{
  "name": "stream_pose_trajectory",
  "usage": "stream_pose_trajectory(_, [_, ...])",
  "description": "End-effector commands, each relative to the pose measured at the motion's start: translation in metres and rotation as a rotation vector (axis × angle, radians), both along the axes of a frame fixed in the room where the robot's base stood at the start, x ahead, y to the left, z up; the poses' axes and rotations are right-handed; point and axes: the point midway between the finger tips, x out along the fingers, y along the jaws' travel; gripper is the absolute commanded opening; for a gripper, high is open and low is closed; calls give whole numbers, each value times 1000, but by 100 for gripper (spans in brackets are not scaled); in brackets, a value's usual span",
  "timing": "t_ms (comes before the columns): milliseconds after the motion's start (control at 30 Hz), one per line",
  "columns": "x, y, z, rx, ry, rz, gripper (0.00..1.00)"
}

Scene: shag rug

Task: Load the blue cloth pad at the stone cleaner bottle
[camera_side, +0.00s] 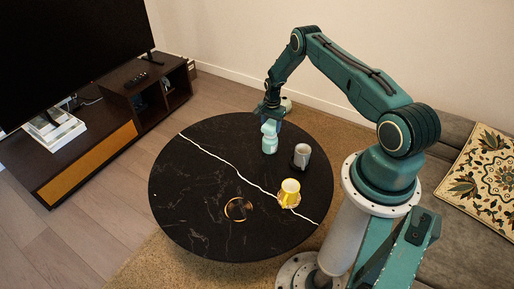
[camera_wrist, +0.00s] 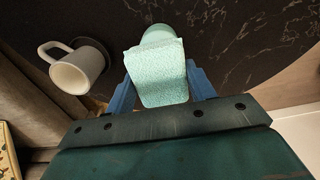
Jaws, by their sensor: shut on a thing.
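My gripper (camera_side: 270,121) is low over the far part of the round black table, at the stone cleaner bottle (camera_side: 270,144). In the wrist view my gripper (camera_wrist: 161,92) is shut on a pale blue-green cloth pad (camera_wrist: 158,76), with a blue finger on each side. The pale green bottle (camera_wrist: 158,35) shows just beyond the pad's far edge. The pad hides most of it, and I cannot tell whether they touch. In the side view the bottle stands upright, and the pad is hard to tell apart from its top.
A grey mug (camera_side: 302,155) stands close to the right of the bottle; it shows at left in the wrist view (camera_wrist: 78,71). The table's left part (camera_side: 185,170) is clear.

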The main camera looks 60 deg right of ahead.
Motion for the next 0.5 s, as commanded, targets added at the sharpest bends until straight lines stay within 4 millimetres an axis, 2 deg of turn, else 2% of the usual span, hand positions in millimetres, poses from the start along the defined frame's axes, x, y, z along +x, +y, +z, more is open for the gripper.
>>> stream_pose_trajectory(500, [0, 0, 30, -1, -1, 0, 36])
